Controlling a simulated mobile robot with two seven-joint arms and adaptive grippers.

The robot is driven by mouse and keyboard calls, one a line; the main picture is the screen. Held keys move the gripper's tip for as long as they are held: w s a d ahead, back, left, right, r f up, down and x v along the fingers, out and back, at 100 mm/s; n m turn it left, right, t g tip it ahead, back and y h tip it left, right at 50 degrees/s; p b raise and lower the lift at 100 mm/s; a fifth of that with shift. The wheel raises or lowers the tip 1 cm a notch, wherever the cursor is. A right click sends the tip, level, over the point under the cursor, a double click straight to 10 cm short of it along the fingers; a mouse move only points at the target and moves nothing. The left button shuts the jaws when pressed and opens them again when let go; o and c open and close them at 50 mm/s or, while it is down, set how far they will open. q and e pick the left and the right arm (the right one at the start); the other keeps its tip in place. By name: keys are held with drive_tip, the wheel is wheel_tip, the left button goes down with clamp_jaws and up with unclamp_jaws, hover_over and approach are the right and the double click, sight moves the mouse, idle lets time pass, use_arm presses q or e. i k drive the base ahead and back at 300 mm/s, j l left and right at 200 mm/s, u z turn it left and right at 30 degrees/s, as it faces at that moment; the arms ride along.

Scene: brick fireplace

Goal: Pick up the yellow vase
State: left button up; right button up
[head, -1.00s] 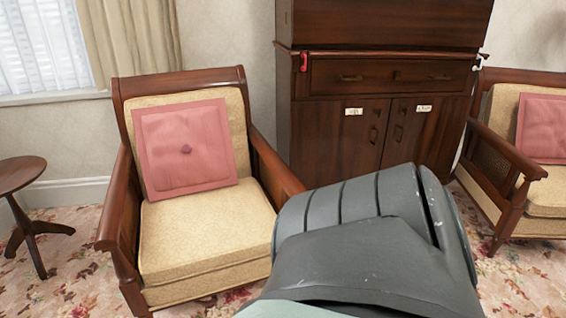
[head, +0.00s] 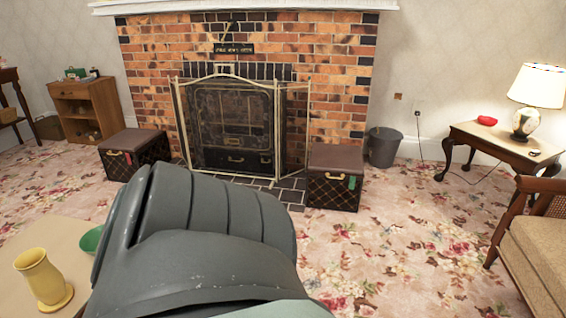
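The yellow vase (head: 43,277) stands upright on a low tan table (head: 45,235) at the lower left of the head view. It has a flared rim and a wide round foot. A grey arm link of mine fills the lower middle of the view, to the right of the vase. Neither of my grippers shows, and nothing is seen touching the vase.
A green bowl (head: 92,239) sits beside the vase, partly hidden by my arm. A brick fireplace (head: 345,75) with a screen is ahead, flanked by trunks (head: 334,190). A side table (head: 497,142) with a lamp (head: 537,90) and an armchair (head: 541,240) are right. Carpet between is free.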

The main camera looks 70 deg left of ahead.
sight(45, 282)
drive_tip(key=u, duration=1.8)
